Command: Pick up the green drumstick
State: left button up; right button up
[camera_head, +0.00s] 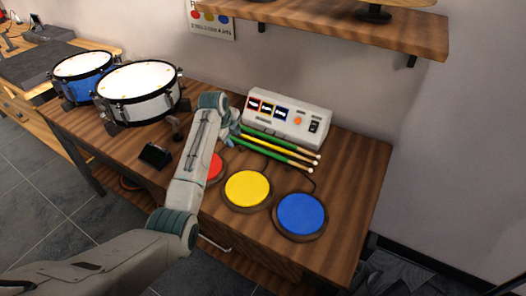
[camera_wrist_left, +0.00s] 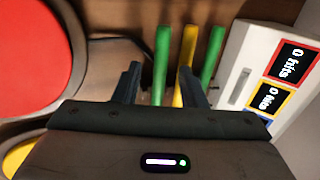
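Three drumsticks lie side by side on the wooden table: a far green drumstick (camera_head: 280,142), a yellow drumstick (camera_head: 280,154) and a near green drumstick (camera_head: 287,161). Their pale tips point right in the head view. My left gripper (camera_wrist_left: 159,72) is open at their left ends. In the left wrist view, one green drumstick (camera_wrist_left: 161,60) shows between the fingers. The yellow drumstick (camera_wrist_left: 187,50) is by the right finger, and the other green drumstick (camera_wrist_left: 212,55) is beyond it. I see no contact clearly. The arm hides part of the sticks in the head view. My right gripper is out of view.
A white counter box (camera_head: 288,120) stands close behind the sticks. Red (camera_head: 215,168), yellow (camera_head: 247,188) and blue (camera_head: 301,214) pads lie in front. A white drum (camera_head: 139,80) and a blue drum (camera_head: 82,64) stand left. A shelf (camera_head: 350,25) hangs above.

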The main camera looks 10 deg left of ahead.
pick_arm(q)
grip_shut()
jog(key=shift+r, duration=0.1)
